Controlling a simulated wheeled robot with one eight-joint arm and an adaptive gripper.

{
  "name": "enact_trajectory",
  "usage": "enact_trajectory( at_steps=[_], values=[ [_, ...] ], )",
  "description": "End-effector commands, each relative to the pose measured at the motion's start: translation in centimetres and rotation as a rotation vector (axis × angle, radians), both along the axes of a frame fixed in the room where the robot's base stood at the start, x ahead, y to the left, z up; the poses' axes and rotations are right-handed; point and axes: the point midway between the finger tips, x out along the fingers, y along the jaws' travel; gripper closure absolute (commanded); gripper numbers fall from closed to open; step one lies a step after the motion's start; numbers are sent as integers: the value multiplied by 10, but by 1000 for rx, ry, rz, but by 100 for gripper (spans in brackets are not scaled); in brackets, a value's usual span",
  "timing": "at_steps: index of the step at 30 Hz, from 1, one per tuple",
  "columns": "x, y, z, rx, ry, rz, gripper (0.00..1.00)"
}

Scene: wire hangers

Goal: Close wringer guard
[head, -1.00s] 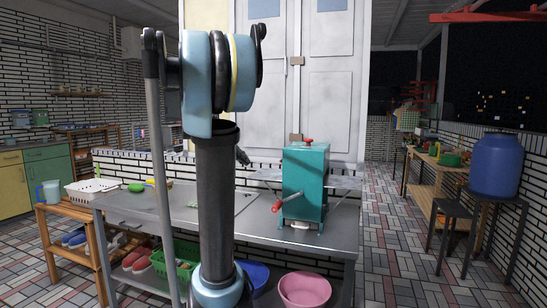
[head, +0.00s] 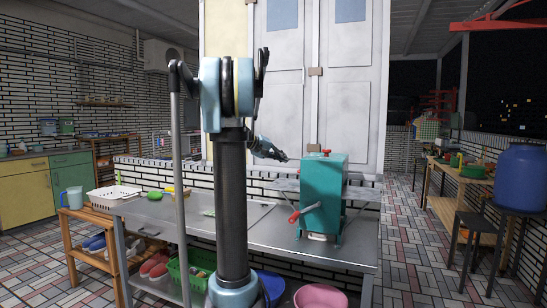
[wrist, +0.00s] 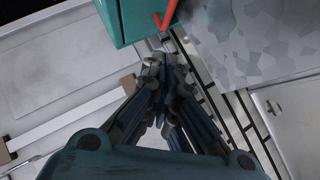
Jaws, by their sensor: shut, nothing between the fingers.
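The wringer (head: 322,200) is an upright teal box on the metal counter, with a red knob on top and a red-handled crank (head: 303,213) at its front left. I cannot tell which part is the guard. My gripper (head: 284,157) is shut and empty, left of the wringer's top and above the plate, apart from both. In the wrist view the fingers (wrist: 157,62) point toward the teal box (wrist: 135,18), with a red part (wrist: 166,14) just beyond and a mottled grey plate (wrist: 255,45) to the right.
The metal counter (head: 255,232) has free room left of the wringer. A white basket (head: 113,196) and a green item (head: 154,194) are at its left. A low brick wall (head: 190,175) and white cabinet (head: 345,110) stand behind. A pink basin (head: 320,298) is below.

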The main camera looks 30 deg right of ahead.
Motion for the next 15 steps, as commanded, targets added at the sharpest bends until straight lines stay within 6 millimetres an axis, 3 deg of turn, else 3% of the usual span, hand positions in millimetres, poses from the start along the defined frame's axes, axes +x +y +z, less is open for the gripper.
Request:
enact_trajectory(
  at_steps=[4,15],
  values=[
    [1,-24,-11,1,-1,-2,100],
    [-22,-41,-33,0,-1,0,100]
  ],
)
